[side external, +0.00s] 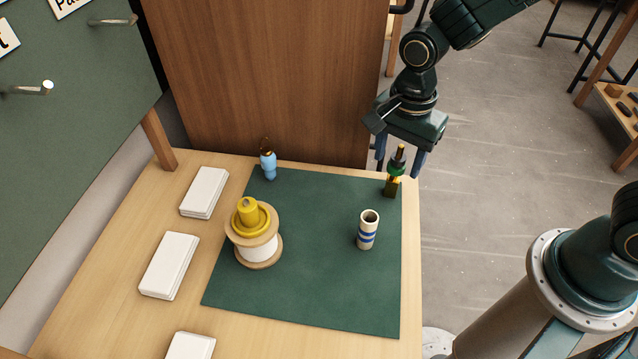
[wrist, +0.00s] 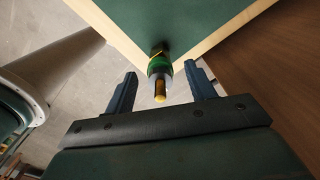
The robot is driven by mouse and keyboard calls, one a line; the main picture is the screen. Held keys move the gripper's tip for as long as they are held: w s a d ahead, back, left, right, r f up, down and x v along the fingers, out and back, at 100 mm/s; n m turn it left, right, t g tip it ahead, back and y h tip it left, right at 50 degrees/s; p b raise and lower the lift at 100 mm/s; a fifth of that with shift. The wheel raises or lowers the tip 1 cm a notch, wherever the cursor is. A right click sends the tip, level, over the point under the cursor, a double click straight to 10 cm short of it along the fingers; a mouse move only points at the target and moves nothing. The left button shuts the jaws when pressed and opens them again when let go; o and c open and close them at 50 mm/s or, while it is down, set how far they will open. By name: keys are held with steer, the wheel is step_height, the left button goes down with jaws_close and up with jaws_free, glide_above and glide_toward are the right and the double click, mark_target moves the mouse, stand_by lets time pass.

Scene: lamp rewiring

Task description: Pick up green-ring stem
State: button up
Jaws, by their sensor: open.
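The green-ring stem (side external: 395,172) stands upright at the far right corner of the dark green mat (side external: 310,280) in the side view. It has a dark body, a green ring and a brass-coloured tip. My gripper (side external: 401,168) is just above and around it, with its blue fingers apart on either side of the stem's upper part. In the wrist view the stem (wrist: 159,72) shows between and beyond the two fingertips of my gripper (wrist: 162,80), with a gap on each side. My gripper is open and holds nothing.
A blue-striped tube (side external: 367,230) stands on the mat. A wooden spool with a yellow top (side external: 255,238) stands to its left. A light-blue piece (side external: 268,165) is at the back. White blocks (side external: 169,265) line the left table. A wooden panel (side external: 265,80) rises behind.

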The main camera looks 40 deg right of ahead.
steer(key=shift+c, duration=0.2)
jaws_close()
steer(key=shift+r, duration=0.15)
step_height(320, 180, up, 20)
stand_by(0.9)
stand_by(0.5)
